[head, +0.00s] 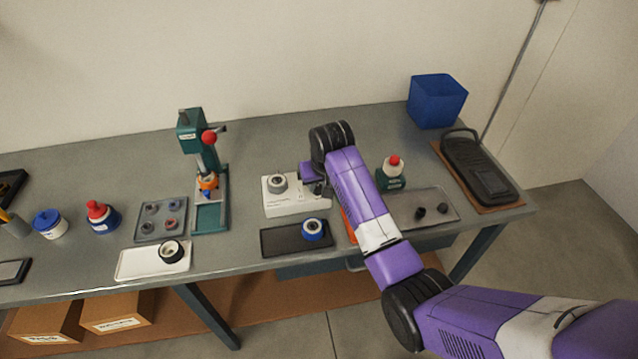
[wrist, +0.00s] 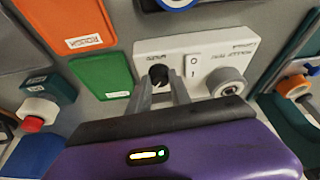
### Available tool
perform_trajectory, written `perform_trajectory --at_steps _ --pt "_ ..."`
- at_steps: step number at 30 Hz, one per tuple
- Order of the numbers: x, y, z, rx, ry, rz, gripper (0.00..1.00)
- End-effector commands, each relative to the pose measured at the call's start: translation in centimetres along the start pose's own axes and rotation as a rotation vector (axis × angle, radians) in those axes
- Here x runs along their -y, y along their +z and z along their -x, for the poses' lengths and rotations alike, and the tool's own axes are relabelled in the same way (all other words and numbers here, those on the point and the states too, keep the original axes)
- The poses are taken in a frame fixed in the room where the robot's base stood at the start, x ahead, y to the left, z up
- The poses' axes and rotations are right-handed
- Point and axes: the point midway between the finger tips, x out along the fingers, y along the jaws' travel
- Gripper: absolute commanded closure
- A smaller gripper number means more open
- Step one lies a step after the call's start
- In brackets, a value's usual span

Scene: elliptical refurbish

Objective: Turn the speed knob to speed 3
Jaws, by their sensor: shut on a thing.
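The white control box (head: 290,208) stands mid-bench, and it fills the middle of the wrist view (wrist: 205,50). Its small black knob (wrist: 158,73) sits beside a rocker switch marked O and I (wrist: 192,67). My gripper (wrist: 161,82) is shut on this knob, with one finger on each side. In the head view my gripper (head: 320,188) is at the right end of the box, and my arm hides the knob there. The knob's pointer and any speed marks cannot be read.
A grey round part (wrist: 228,82) sits on the box beside the switch. A dark tray (head: 285,240) with a blue-rimmed ring (head: 313,230) lies in front. A green press (head: 210,190) stands left, and a red-topped bottle (head: 392,178) stands close right of my arm.

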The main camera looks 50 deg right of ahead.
Motion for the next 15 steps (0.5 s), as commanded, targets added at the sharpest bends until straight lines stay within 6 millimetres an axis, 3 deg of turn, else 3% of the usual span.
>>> perform_trajectory --at_steps 15 --pt "0.08 -0.09 0.03 -0.002 0.042 -0.101 1.0"
